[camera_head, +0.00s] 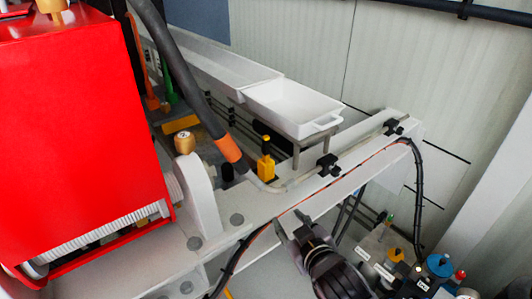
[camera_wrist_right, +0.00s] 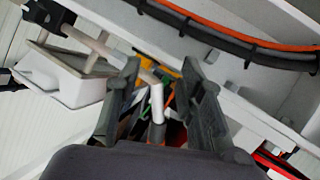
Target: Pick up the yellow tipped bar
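I cannot single out a yellow tipped bar for sure. A small upright yellow piece with a black top (camera_head: 265,166) stands on the white beam in the head view. A flat yellow piece (camera_head: 181,124) lies farther back beside the red housing, and a thin yellow end (camera_head: 228,293) shows at the bottom edge. My right gripper (camera_head: 294,222) is open just in front of the white beam. In the wrist view its two fingers (camera_wrist_right: 166,90) are apart. A pale pipe and yellow, green and orange parts show beyond them, with none clearly gripped. My left gripper is not in view.
The white beam (camera_head: 378,128) carries a thin pipe with black clamps (camera_head: 328,164) and a black cable. White trays (camera_head: 290,102) stand behind it. The red housing (camera_head: 75,110) fills the left. Fittings with coloured knobs (camera_head: 440,264) crowd the lower right.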

